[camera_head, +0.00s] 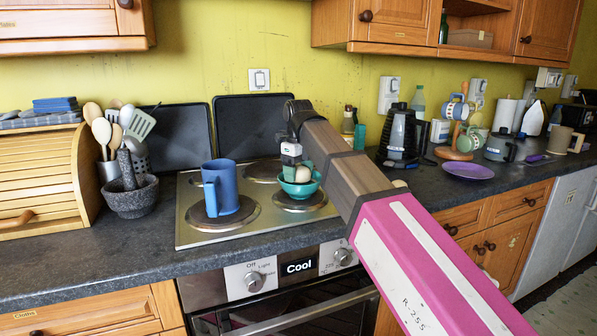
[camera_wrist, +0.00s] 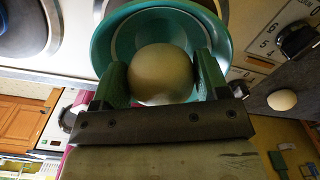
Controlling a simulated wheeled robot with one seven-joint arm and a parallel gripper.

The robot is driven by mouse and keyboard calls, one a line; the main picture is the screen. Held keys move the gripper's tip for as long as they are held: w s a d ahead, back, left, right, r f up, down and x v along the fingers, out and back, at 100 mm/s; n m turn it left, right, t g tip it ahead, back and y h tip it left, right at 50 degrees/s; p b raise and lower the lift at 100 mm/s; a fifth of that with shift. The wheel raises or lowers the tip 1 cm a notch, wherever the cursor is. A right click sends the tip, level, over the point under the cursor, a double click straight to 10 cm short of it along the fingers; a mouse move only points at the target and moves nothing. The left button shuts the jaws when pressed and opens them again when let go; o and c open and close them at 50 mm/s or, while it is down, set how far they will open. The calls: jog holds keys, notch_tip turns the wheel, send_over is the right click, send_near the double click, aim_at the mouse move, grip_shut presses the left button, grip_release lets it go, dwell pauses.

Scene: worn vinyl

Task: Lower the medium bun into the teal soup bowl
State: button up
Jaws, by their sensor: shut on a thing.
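The teal soup bowl (camera_head: 299,190) stands on the stove top, on or beside the front right hotplate. The pale, rounded medium bun (camera_head: 303,174) shows at the bowl's rim. In the wrist view the bun (camera_wrist: 161,76) sits between the two green fingers of my gripper (camera_wrist: 161,82), with the bowl's teal wall (camera_wrist: 112,35) around and behind it. My gripper (camera_head: 295,168) is shut on the bun and points down at the bowl. The bun's underside is hidden, so I cannot tell whether it touches the bowl's floor.
A blue mug (camera_head: 222,188) stands on the hotplate left of the bowl. A small pale round thing (camera_wrist: 282,100) lies on the dark counter right of the stove. A mortar (camera_head: 131,196) stands further left; a purple plate (camera_head: 468,171) lies right. The counter's front right is fairly clear.

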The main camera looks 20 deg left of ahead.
jog(key=shift+f, duration=0.6)
dwell(0.3)
jog(key=o, duration=0.8)
jog(key=shift+o, duration=0.2)
jog(key=shift+r, duration=0.1)
jog(key=shift+o, duration=0.8)
notch_tip(320, 180, up, 10)
jog(key=shift+r, duration=0.25)
